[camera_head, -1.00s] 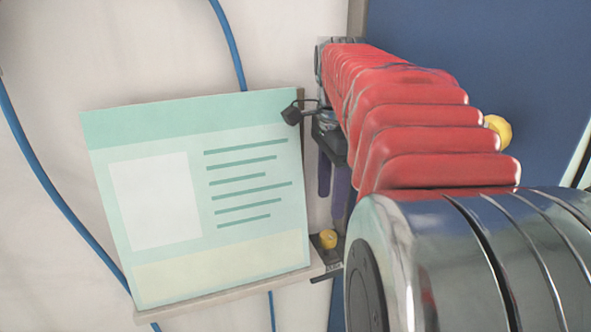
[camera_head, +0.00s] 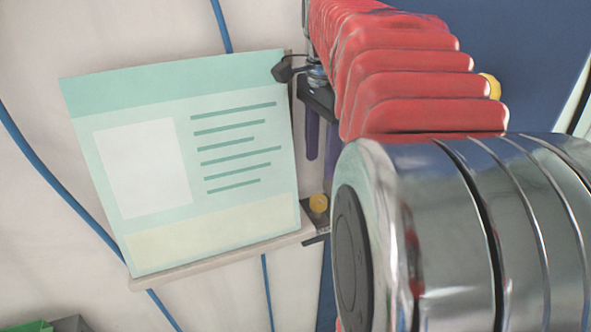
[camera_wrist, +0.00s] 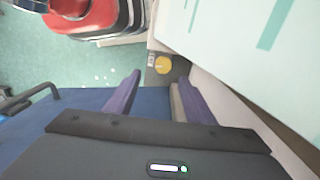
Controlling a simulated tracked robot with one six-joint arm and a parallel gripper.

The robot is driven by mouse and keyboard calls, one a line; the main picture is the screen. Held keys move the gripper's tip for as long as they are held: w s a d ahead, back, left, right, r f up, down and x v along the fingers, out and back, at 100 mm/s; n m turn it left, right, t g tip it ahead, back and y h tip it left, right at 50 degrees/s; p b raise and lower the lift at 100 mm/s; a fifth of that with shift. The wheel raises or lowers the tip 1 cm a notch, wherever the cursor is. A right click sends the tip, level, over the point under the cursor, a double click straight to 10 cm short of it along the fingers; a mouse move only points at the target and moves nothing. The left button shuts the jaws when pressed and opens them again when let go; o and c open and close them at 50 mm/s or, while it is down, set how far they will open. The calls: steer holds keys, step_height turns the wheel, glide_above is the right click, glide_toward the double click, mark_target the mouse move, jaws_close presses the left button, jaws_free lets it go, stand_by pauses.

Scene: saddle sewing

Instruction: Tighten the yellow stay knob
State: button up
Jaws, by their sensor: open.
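A round yellow knob (camera_head: 318,203) sits on a dark bracket (camera_head: 314,219) at the right end of the ledge under the pale green board. The knob also shows in the wrist view (camera_wrist: 163,65), just beyond and between my fingertips. My gripper (camera_head: 322,155) has purple fingers pointing down, above the knob in the head view. In the wrist view my gripper (camera_wrist: 159,78) is open, with nothing between the fingers. The knob appears apart from both fingers. My arm hides part of the right finger in the head view.
The pale green board (camera_head: 190,160) stands close on the left of my gripper, on a pale ledge (camera_head: 220,260). Blue cables (camera_head: 55,185) hang on the pale wall. Another yellow round thing (camera_head: 491,87) shows behind my arm, against a blue surface (camera_head: 520,50).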

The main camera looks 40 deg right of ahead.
mark_target(318, 199)
step_height(318, 199, down, 3)
steer(key=n, duration=0.2)
steer(key=shift+r+n, duration=0.15)
steer(key=shift+n, duration=0.15)
steer(key=shift+d+f+n, duration=0.1)
steer(key=shift+f+n, duration=0.25)
steer(key=shift+n, duration=0.15)
steer(key=shift+w+d+n, duration=0.1)
steer(key=shift+w+n, duration=0.1)
steer(key=shift+n, duration=0.3)
steer(key=shift+f, duration=0.1)
steer(key=shift+f, duration=3.7)
steer(key=shift+c, duration=0.4)
steer(key=c, duration=1)
